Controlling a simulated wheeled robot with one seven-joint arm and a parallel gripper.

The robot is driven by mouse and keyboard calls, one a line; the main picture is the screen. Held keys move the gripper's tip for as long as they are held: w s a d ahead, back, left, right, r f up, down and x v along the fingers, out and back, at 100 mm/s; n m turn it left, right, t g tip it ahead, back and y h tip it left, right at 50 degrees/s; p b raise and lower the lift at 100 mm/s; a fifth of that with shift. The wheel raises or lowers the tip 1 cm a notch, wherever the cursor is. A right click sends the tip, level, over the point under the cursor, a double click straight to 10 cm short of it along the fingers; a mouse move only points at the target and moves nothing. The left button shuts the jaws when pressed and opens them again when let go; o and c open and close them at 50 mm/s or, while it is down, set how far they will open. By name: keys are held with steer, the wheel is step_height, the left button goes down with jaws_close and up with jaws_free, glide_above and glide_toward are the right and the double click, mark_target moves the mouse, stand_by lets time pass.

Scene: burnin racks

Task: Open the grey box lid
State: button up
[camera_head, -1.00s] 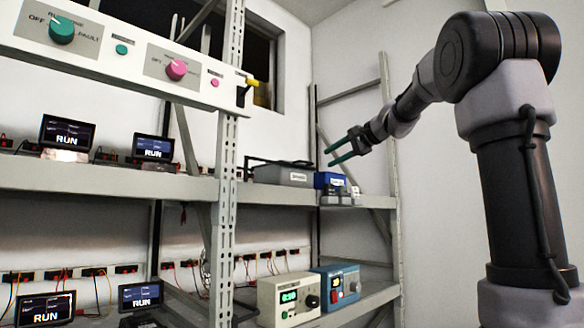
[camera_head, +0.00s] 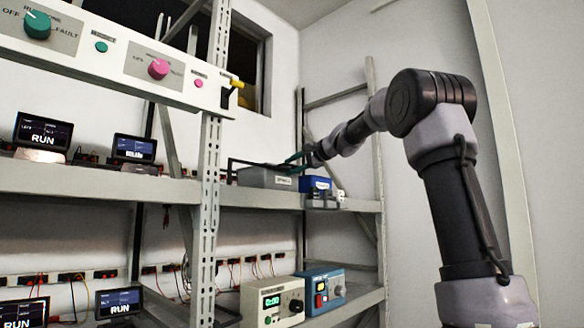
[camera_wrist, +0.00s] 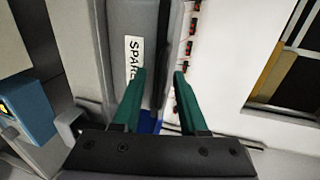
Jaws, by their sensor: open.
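The grey box (camera_head: 262,178) sits on the middle shelf in the head view, with a white label on its front. A dark bar shows along its top; I cannot tell from here whether the lid is fully down. In the wrist view the grey box (camera_wrist: 136,22) fills the upper middle, its label reading "SPARE", partly covered by a finger. My gripper (camera_head: 296,158) is at the box's upper right end. In the wrist view my gripper (camera_wrist: 161,72) is open, its two green fingers apart near the box's long edge. Contact cannot be told.
A blue box (camera_head: 317,184) stands just right of the grey box. A shelf upright (camera_head: 208,200) stands to its left. Below are a beige instrument (camera_head: 272,303) and a blue instrument (camera_head: 322,290). A panel with knobs (camera_head: 120,62) hangs at upper left.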

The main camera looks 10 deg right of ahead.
jaws_close()
stand_by(1.4)
